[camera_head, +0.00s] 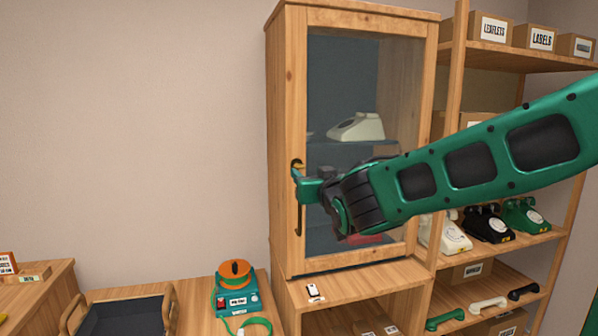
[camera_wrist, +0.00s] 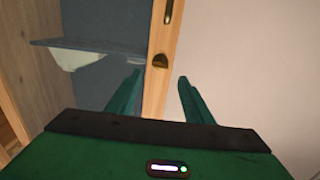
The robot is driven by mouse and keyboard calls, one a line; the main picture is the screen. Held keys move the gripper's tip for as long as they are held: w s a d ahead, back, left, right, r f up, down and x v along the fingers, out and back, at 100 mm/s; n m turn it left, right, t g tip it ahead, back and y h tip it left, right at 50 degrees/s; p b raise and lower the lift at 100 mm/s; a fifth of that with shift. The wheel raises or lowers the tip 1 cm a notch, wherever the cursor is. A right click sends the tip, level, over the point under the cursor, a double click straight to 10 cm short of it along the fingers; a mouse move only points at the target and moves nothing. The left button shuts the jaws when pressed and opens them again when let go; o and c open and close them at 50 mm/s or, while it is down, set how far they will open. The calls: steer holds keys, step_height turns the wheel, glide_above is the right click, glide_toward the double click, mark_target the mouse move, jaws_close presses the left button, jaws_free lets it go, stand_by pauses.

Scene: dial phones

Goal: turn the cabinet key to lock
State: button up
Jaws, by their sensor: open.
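The cabinet (camera_head: 288,90) is a tall wooden case with a glass door, and the door looks shut. A small brass key (camera_head: 296,163) is on the door's left stile, just above my gripper in the head view. In the wrist view a dark brass half-round piece, apparently the key (camera_wrist: 160,61), sits on the wooden stile. My gripper (camera_head: 299,181) is in front of the stile. In the wrist view its two green fingers (camera_wrist: 157,85) are apart with the stile between them, and nothing is held. The key's exact turn angle is hard to tell.
A brass door handle (camera_head: 298,217) is on the stile below the key. A pale phone (camera_head: 358,127) stands behind the glass. Open shelves with phones and boxes (camera_head: 489,28) are at right. A bench with an orange-topped device (camera_head: 236,290) and a dark tray (camera_head: 125,316) is at lower left.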

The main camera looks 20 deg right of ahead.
mark_target(301, 167)
steer(key=w, duration=0.8)
steer(key=c, duration=1)
